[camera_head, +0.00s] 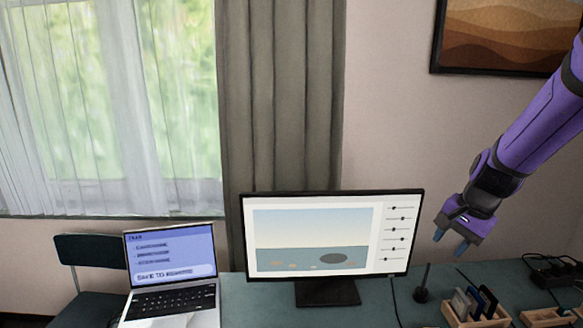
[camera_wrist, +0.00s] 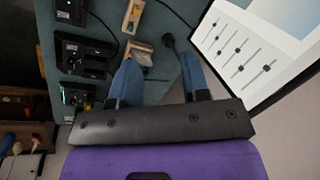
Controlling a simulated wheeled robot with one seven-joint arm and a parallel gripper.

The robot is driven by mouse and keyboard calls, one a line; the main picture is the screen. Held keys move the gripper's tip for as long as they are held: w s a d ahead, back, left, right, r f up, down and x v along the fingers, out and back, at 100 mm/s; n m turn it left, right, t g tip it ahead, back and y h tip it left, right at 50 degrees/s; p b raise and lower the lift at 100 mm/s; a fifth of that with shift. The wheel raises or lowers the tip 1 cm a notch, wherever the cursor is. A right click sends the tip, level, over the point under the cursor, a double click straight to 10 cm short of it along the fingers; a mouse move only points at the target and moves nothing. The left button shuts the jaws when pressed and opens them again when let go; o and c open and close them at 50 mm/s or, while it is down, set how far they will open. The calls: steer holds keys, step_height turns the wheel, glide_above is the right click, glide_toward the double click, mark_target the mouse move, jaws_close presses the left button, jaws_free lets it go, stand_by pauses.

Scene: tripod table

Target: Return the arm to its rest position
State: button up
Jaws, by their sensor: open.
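My purple arm reaches in from the upper right in the head view. My gripper (camera_head: 449,241) hangs at its end, to the right of the monitor and above the desk. Its two blue fingers are apart, with nothing held between them. In the wrist view my gripper (camera_wrist: 160,82) also shows with the fingers spread and empty. The desk surface lies beyond and below the fingertips.
A monitor (camera_head: 330,235) stands left of my gripper, with a laptop (camera_head: 172,275) farther left. Below are a dark upright stand (camera_head: 422,285), a wooden organizer (camera_head: 475,310), a small tray (camera_head: 545,316) and dark devices (camera_head: 555,270). A framed picture (camera_head: 507,35) hangs behind.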

steer(key=s+a+r+n+t+h, duration=0.1)
steer(key=s+a+r+n, duration=0.1)
steer(key=s+r+n, duration=0.3)
steer(key=s+a+r+n+t+h, duration=0.1)
steer(key=s+r+n, duration=0.4)
steer(key=s+r, duration=0.6)
steer(key=s+a+t, duration=0.1)
steer(key=s, duration=0.5)
steer(key=shift+s+r, duration=0.15)
steer(key=shift+r, duration=0.25)
steer(key=shift+a, duration=0.1)
